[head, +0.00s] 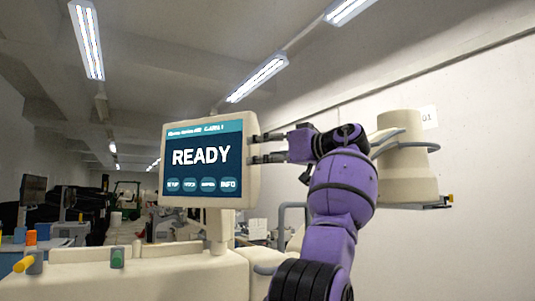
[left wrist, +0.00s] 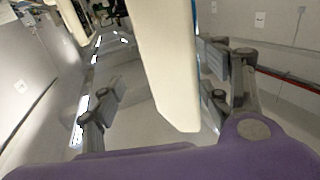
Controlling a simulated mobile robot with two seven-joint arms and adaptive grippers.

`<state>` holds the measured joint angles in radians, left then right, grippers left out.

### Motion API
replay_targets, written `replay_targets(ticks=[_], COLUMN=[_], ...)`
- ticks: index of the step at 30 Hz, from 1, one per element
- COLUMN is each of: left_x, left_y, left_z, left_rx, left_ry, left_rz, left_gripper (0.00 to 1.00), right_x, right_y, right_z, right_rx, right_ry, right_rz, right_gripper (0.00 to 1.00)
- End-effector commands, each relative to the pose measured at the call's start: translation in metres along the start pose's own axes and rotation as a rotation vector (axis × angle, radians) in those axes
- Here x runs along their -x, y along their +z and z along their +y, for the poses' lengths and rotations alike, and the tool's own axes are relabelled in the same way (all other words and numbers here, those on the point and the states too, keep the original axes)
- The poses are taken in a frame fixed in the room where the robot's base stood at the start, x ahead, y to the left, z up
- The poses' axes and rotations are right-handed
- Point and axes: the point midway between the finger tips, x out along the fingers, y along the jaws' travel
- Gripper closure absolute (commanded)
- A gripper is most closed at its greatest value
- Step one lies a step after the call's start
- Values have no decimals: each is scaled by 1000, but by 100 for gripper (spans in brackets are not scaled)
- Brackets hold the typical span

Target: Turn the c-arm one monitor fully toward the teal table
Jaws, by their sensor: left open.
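The c-arm one monitor (head: 202,161) is a cream-framed screen reading READY on a dark blue field. It stands upright on a post above a cream cart (head: 150,275), its screen facing my head camera. My left gripper (head: 256,148) is open at the monitor's right edge, one finger above the other. In the left wrist view, a cream panel (left wrist: 165,60), apparently the monitor's edge, shows between the spread fingers (left wrist: 158,90). I cannot tell whether either finger touches it. My right gripper and the teal table are not in view.
A cream cylindrical machine part (head: 405,155) stands at the right, behind my left arm, near the pale wall. Cluttered equipment (head: 85,215) fills the back left. The space above the monitor looks clear.

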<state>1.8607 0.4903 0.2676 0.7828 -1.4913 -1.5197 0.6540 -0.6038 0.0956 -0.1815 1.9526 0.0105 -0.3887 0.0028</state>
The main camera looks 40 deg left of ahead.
Motion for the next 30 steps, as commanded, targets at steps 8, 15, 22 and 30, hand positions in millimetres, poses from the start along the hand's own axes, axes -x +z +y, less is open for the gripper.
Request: replay_targets(ticks=[8,15,22,30], left_x=[2,35,84,116], left_y=[0,0,-1,-1], left_z=[0,0,0,-1], left_rx=[0,0,0,1], left_ry=[0,3,2,-1], left_rz=[1,1,2,0], left_gripper=[31,31,31,31], right_x=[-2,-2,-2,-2], right_y=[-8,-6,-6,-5], right_z=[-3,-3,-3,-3], right_rx=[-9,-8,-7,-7], right_ry=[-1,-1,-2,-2], right_rz=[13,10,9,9], right_gripper=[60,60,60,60])
